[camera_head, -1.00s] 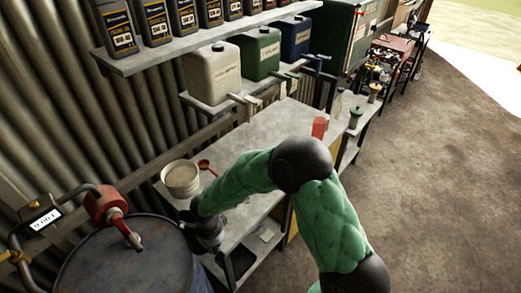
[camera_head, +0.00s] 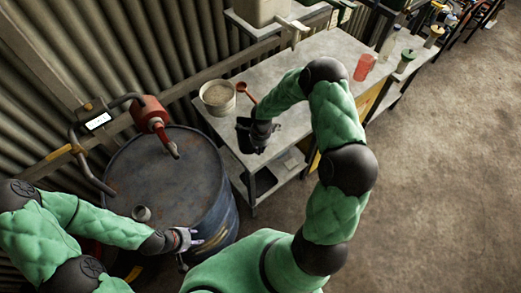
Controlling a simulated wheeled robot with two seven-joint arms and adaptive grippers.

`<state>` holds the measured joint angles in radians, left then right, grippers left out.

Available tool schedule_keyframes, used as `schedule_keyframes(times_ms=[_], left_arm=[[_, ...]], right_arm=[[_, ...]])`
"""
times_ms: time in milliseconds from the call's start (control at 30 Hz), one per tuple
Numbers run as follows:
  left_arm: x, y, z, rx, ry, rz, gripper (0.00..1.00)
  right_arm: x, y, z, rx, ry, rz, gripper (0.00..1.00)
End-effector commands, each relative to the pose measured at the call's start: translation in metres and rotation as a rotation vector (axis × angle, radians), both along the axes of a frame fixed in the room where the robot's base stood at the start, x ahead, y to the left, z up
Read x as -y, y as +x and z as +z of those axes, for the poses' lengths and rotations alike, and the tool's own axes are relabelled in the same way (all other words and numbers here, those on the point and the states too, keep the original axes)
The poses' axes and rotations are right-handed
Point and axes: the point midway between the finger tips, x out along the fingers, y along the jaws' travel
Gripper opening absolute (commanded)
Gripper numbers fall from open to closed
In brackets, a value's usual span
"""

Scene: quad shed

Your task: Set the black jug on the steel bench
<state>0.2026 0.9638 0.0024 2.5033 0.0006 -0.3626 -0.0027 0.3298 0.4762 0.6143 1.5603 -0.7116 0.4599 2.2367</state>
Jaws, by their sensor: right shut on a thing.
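The steel bench (camera_head: 290,68) runs along the wall, its grey top mostly bare. My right gripper (camera_head: 253,133) is over the bench's near left end, by its front edge. It is shut on a dark thing that looks like the black jug (camera_head: 244,128); my gripper and wrist hide part of it. I cannot tell whether the jug touches the bench top. My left gripper (camera_head: 187,249) is empty beside the drum's right side, low in the picture; its fingers look apart.
A white bucket (camera_head: 217,98) and a red scoop (camera_head: 246,92) are on the bench close behind the jug. A red cup (camera_head: 364,67) stands toward the far end. A blue drum (camera_head: 165,185) with a red hand pump (camera_head: 153,117) stands left of the bench.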

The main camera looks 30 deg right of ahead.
Motion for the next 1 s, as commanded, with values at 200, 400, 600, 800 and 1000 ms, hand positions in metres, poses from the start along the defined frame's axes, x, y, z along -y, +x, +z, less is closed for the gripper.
schedule_keyframes(times_ms=[200, 400, 600, 800, 1000], left_arm=[[0.000, 0.000, 0.004, 0.000, 0.000, 0.000, 0.40], [0.000, 0.000, 0.014, 0.000, 0.000, 0.000, 0.40], [0.000, 0.000, 0.016, 0.000, 0.000, 0.000, 0.40], [0.000, 0.000, 0.016, 0.000, 0.000, 0.000, 0.40], [0.000, 0.000, 0.012, 0.000, 0.000, 0.000, 0.40]], right_arm=[[0.007, 0.004, -0.010, -0.001, -0.001, 0.000, 0.00], [0.007, 0.004, -0.031, -0.002, 0.000, 0.001, 0.00], [0.007, 0.004, -0.039, 0.001, 0.000, 0.000, 0.00], [0.007, 0.004, -0.040, 0.001, 0.000, 0.000, 0.00], [0.007, 0.004, -0.042, 0.000, 0.000, 0.001, 0.22]])
